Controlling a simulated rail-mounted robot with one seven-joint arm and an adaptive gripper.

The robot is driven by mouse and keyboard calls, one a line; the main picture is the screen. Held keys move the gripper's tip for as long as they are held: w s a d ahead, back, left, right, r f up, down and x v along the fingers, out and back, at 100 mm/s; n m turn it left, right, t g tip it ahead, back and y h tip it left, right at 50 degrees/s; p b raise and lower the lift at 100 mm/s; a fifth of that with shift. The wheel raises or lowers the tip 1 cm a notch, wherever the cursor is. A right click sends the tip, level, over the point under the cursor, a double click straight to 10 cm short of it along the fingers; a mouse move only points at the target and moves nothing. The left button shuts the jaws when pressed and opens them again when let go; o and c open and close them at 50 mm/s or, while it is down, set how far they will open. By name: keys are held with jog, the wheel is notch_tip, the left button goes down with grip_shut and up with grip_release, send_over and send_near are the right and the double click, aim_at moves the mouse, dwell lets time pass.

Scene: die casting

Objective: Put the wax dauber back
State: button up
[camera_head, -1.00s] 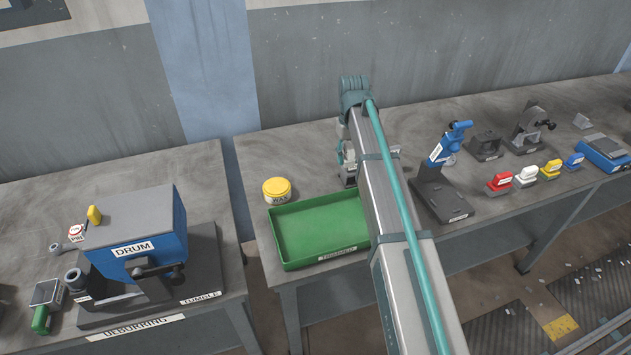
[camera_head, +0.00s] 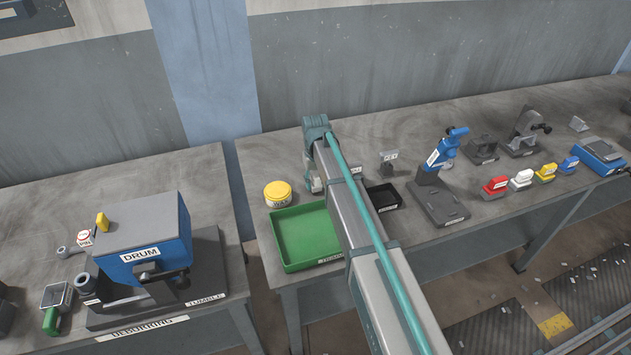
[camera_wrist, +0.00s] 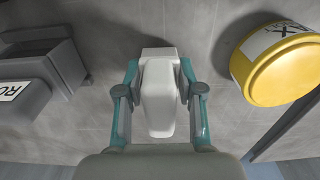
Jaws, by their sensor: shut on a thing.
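The pale grey-white block-like object (camera_wrist: 160,105), which I take to be the wax dauber, sits between the teal fingers of my gripper (camera_wrist: 160,78) in the wrist view. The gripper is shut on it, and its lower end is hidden. The yellow wax tin (camera_wrist: 285,62) is to the right of the gripper, apart from it. In the head view the tin (camera_head: 278,192) stands behind the green tray, lid on top. There my arm hides most of the gripper and the held object.
A grey block-shaped fixture (camera_wrist: 35,75) with a partly readable label is at left in the wrist view. The green tray (camera_head: 283,262) is in front of the tin. A small black tray (camera_head: 392,202) and a blue-handled device (camera_head: 440,190) stand right of my arm.

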aim_at(315, 172)
jog(key=shift+f, duration=0.45)
jog(key=shift+f, duration=0.1)
jog(key=o, duration=1)
notch_tip(315, 172, up, 12)
jog(key=b, duration=0.3)
